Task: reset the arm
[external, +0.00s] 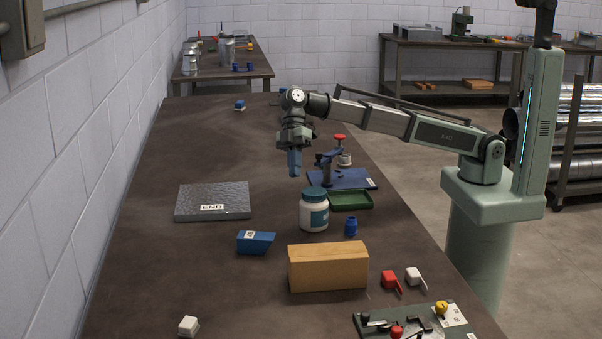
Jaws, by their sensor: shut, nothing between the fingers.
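My gripper (294,163) points down over the middle of the dark workbench (150,240), with its blue fingers together and nothing visible between them. It hangs above the bench, behind the white jar with the teal lid (314,212) and to the left of a blue fixture (338,179). My arm reaches in from the right. Whether the fingertips are close to the fixture in depth is hard to tell.
A clamp board (415,322) is at front right. The bench's left side has free room.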

